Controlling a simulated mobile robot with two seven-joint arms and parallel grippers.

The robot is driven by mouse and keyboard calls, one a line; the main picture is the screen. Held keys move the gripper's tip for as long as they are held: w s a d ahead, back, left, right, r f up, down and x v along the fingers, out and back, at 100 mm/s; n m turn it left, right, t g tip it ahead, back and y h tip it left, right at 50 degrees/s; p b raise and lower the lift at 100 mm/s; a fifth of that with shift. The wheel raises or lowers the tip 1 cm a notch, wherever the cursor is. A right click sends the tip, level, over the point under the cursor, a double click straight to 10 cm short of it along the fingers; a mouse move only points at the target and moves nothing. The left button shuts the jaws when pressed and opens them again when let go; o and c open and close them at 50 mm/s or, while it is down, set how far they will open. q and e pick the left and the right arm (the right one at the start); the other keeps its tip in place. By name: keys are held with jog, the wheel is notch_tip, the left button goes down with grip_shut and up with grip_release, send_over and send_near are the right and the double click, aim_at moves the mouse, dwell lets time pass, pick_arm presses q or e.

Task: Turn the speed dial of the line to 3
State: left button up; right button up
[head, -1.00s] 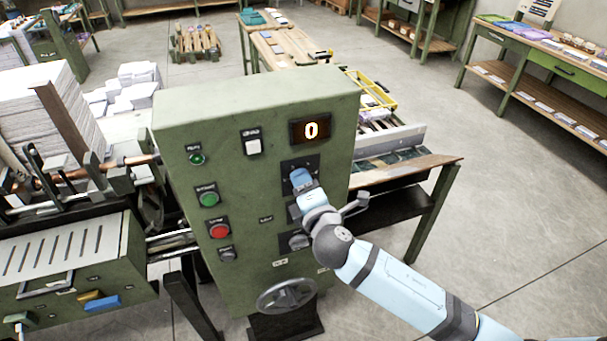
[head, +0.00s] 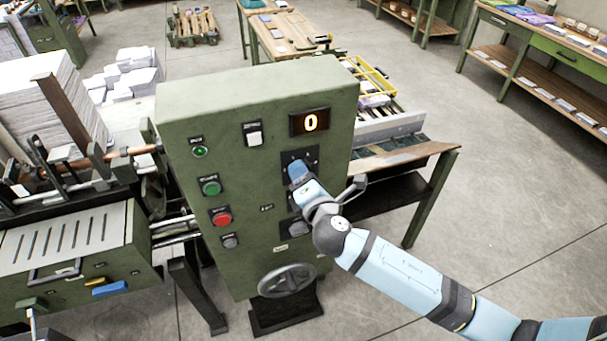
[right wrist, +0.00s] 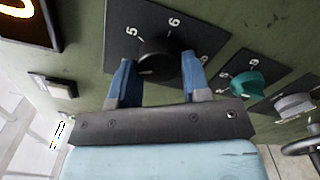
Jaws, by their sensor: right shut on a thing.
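The speed dial (right wrist: 158,62) is a black knob on a dark plate with white numerals, 5 and 6 among them, in the right wrist view. My right gripper (right wrist: 155,82) has its two blue fingers on either side of the knob, shut on it. In the head view, my right gripper (head: 297,172) covers the dial on the green control panel (head: 240,110). The knob's pointer setting is not clear to me. The red display (head: 311,122) above the dial reads 0. My left gripper is not in view.
A teal knob (right wrist: 245,84) and a grey knob (right wrist: 295,105) sit near the dial. Green (head: 210,186) and red (head: 220,217) buttons are on the panel's left side. A handwheel (head: 287,280) is below. Paper stacks (head: 50,100) stand at left; open floor lies at right.

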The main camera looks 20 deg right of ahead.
jog(key=o, duration=0.9)
jog(key=s+b, duration=0.1)
jog(key=s, duration=0.6)
jog(key=s+b, duration=0.2)
jog(key=s, duration=0.4)
jog(key=shift+s+d, duration=0.2)
jog(key=shift+s, duration=0.15)
jog(key=s+d+f+m+g+y, duration=0.1)
jog(key=s+f+m+g, duration=0.1)
jog(key=f+m, duration=0.5)
jog(key=s+d+f+m+g, duration=0.1)
jog(key=s+f+m+g, duration=0.1)
jog(key=s+f+m, duration=0.3)
jog(key=s+d+f+m+g+y+p, duration=0.1)
jog(key=s+f+m+g, duration=0.2)
jog(key=f+m, duration=0.6)
jog(key=shift+s+f+y, duration=0.15)
jog(key=shift+s+f, duration=0.15)
jog(key=shift+f, duration=0.5)
jog(key=shift+s+f+y, duration=0.15)
jog(key=shift+s+f, duration=0.15)
jog(key=shift+f, duration=0.45)
